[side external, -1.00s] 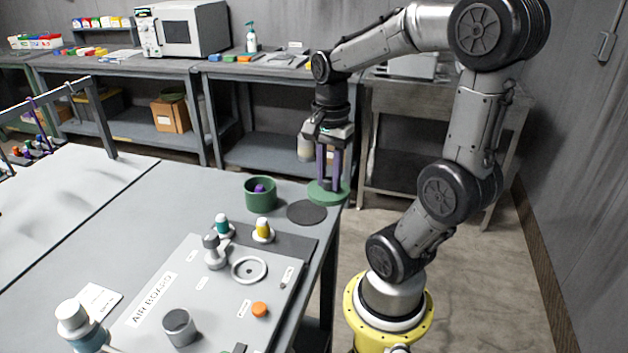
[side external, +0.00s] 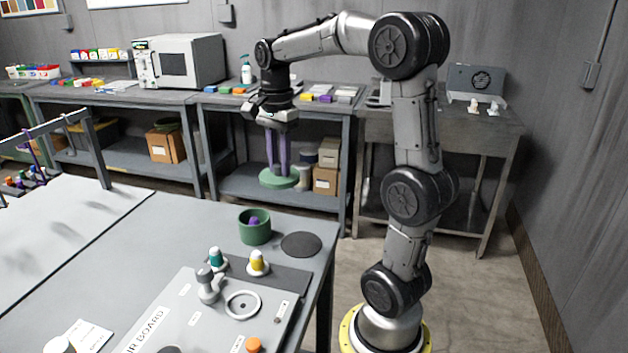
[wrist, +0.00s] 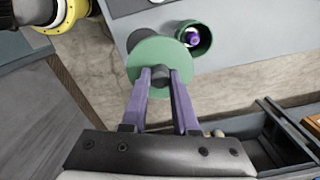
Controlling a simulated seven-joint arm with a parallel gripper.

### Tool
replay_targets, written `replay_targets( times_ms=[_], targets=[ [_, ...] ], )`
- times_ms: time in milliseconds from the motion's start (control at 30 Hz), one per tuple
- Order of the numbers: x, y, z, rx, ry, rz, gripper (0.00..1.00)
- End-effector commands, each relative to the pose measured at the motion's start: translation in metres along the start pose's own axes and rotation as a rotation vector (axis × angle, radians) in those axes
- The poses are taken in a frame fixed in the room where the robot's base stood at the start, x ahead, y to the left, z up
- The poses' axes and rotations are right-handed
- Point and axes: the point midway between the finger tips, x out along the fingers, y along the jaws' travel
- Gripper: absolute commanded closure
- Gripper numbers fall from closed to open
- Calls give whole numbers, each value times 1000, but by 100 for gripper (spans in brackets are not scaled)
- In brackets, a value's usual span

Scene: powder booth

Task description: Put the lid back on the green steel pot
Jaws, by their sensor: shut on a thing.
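The green steel pot (side external: 254,232) stands open on the grey table, with a purple-topped item (side external: 254,222) inside it. My gripper (side external: 279,171) is shut on the knob of the green lid (side external: 280,180) and holds it level in the air, higher than the pot and a little to its right in the side view. In the wrist view, the purple fingers (wrist: 160,78) pinch the dark knob on the lid (wrist: 148,55).
A dark round mat (side external: 301,245) lies bare beside the pot near the table edge. Teal-topped (side external: 216,258) and yellow-topped (side external: 259,262) items and a grey board (side external: 195,315) are in front of the pot. Workbenches (side external: 270,100) stand behind.

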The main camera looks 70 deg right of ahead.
Motion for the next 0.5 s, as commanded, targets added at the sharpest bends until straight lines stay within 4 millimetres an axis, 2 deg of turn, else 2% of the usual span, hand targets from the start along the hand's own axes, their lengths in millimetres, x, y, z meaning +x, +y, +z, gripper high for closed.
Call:
replay_targets(
  times_ms=[33,200,300,500],
  targets=[
    [5,-18,1,-9,-1,4,100],
    [24,-60,8,-42,-1,3,100],
    [37,-73,14,-62,0,1,100],
    [52,-75,19,-78,0,0,100]
  ],
)
